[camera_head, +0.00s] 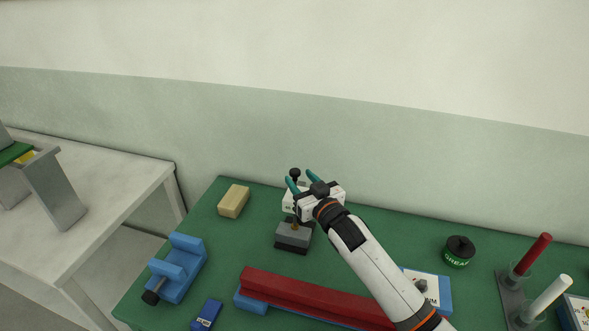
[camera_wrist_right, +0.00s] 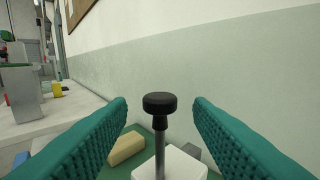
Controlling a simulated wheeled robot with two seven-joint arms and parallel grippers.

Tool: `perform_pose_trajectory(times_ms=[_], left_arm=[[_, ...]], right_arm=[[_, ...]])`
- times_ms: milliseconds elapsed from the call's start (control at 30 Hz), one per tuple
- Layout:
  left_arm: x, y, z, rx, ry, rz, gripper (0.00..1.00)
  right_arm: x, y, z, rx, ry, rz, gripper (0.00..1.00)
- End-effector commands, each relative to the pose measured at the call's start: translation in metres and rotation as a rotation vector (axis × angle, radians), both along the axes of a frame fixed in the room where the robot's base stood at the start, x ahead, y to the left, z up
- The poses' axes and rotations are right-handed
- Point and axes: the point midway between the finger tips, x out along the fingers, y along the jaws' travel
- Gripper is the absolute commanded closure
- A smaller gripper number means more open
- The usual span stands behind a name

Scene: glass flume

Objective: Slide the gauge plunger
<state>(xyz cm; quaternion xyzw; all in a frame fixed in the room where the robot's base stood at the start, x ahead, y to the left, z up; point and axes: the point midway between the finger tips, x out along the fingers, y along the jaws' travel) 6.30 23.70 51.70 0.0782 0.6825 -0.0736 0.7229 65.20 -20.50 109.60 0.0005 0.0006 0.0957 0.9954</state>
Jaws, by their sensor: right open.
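The gauge plunger has a black round knob (camera_wrist_right: 160,104) on a thin grey stem that rises from a white body (camera_wrist_right: 185,166) in the right wrist view. In the head view the knob (camera_head: 295,173) shows just left of my right gripper (camera_head: 302,181). My right gripper is open, with teal ribbed fingers on both sides of the knob and a clear gap to each. The knob and stem stand upright between the fingers, apart from them. My gripper hides part of the gauge in the head view; its grey and black base (camera_head: 293,238) shows below. My left gripper is not in view.
The green table (camera_head: 222,268) also bears a tan block (camera_head: 234,201), a blue clamp-like block (camera_head: 180,268), a long red bar (camera_head: 310,298), a dark round tin (camera_head: 459,251) and a stand with red and white rods (camera_head: 533,254). A wall stands behind.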

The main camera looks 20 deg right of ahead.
Motion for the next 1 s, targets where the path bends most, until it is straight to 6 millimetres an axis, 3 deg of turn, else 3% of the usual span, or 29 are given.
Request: perform_pose_trajectory(times_ms=[100, 267, 633, 667, 933, 1000], left_arm=[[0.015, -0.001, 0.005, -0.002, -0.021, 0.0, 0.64], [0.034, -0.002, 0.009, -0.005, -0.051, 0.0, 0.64], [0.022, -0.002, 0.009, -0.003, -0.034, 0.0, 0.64], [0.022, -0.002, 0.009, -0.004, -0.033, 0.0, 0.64], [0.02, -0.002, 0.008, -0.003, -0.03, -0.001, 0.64], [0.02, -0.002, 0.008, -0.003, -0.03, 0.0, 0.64]], right_arm=[[0.019, 0.003, 0.002, 0.0, 0.0, -0.001, 0.53], [0.034, 0.007, 0.0, 0.0, 0.001, 0.0, 0.53], [0.039, 0.008, 0.0, -0.001, 0.0, 0.0, 0.53], [0.039, 0.008, 0.0, -0.001, 0.001, 0.0, 0.55], [0.039, 0.008, 0.0, -0.001, 0.001, 0.0, 0.99], [0.039, 0.008, 0.0, -0.001, 0.001, 0.0, 1.0]])
